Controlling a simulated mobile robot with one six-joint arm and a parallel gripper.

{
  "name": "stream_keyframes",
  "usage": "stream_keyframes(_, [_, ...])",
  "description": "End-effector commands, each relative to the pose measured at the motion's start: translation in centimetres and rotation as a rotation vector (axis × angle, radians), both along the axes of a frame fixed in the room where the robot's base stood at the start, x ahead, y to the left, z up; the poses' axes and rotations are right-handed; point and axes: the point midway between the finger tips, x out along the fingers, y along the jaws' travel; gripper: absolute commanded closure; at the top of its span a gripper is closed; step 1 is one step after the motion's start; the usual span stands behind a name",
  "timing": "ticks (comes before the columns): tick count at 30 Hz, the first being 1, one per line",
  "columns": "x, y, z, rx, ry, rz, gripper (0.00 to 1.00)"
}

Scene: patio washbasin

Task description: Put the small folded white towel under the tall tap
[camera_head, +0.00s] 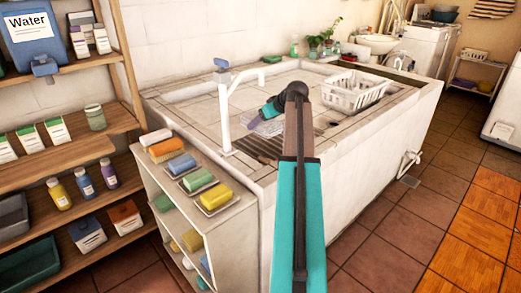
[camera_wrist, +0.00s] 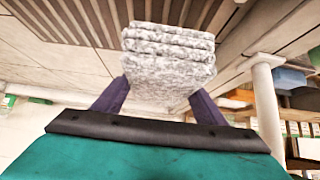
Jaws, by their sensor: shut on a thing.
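The small folded white towel (camera_wrist: 168,62) looks speckled grey-white, in stacked layers, in the wrist view. My gripper (camera_wrist: 160,95) is shut on it, one dark purple finger at each side. In the head view my gripper (camera_head: 259,115) is over the basin, with the pale towel (camera_head: 268,127) at its fingers, partly hidden by my arm. The tall tap (camera_head: 226,112) is a white post with a blue handle and an arm reaching over the basin, left of my gripper. A white post, apparently the tap's, stands right of the towel in the wrist view (camera_wrist: 266,95). Whether the towel touches the basin floor is unclear.
The tiled basin (camera_head: 205,107) has a slatted dark grate (camera_head: 262,150) near its front left. A white basket (camera_head: 355,92) stands at its right. A low shelf (camera_head: 222,222) with several soaps and brushes stands in front left. Plants (camera_head: 322,40) line the back.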

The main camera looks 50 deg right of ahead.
Motion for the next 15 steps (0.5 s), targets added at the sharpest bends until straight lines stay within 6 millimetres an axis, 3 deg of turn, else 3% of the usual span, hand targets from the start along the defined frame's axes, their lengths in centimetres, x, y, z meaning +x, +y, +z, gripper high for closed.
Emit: stream_keyframes(15, [-0.1,-0.1,-5.9,0.000,0.000,-0.001,0.63])
